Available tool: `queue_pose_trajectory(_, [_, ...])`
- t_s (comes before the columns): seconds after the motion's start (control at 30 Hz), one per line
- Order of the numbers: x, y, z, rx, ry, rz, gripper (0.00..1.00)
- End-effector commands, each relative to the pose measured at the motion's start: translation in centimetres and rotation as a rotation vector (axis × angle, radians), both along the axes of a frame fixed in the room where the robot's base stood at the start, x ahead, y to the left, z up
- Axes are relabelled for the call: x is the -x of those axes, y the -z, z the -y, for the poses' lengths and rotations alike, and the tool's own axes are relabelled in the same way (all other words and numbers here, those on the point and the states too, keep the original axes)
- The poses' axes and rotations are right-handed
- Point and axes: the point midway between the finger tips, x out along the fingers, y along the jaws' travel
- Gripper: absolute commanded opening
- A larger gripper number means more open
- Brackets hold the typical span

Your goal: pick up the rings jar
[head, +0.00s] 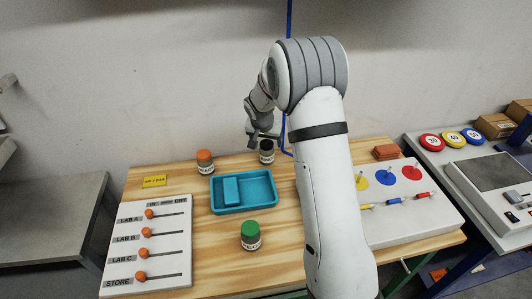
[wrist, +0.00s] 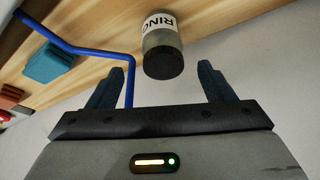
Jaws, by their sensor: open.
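The rings jar (wrist: 162,42) has a dark lid and a white label reading "RING", partly cut off, in the wrist view. It stands at the back of the wooden table, and its label and side show in the head view (head: 267,157). My gripper (wrist: 161,72) is open, with its two dark blue fingers apart.
An orange-lidded jar (head: 204,162) and a green-lidded jar (head: 250,236) stand around a teal tray (head: 243,209). A white slider board (head: 120,270) is at left, a panel with coloured discs (head: 420,220) at right.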

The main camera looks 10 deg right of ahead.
Motion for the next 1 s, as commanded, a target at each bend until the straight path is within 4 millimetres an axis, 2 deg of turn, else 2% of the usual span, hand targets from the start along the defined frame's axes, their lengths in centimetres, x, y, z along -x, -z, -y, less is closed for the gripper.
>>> queue_pose_trajectory(0.5, [-2.4, 4.9, 0.7, -0.001, -0.001, -0.002, 0.75])
queue_pose_trajectory(0.8, [-2.6, 5.4, 0.7, -0.001, -0.001, -0.001, 0.75])
queue_pose_trajectory(1.0, [-2.6, 5.4, 0.6, -0.001, -0.004, -0.001, 0.6])
